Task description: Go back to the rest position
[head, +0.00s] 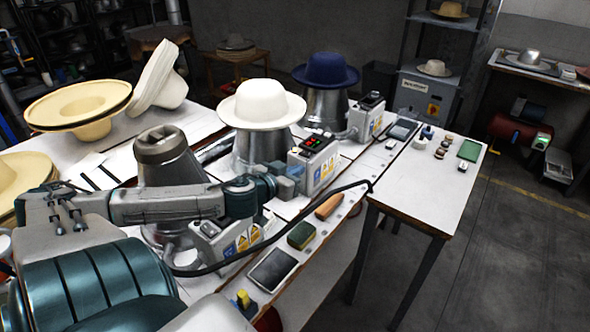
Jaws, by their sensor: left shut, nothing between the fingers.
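My left arm reaches in from the left over the table. Its gripper (291,184) is shut and empty, close to the grey control box with a red-green display (315,163); I cannot tell whether it touches the box. A white hat (262,103) sits on the middle metal press form, and a dark blue hat (326,70) sits on the form behind it. The nearest press form (165,160) is bare, partly hidden by my arm. My right gripper is not in view.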

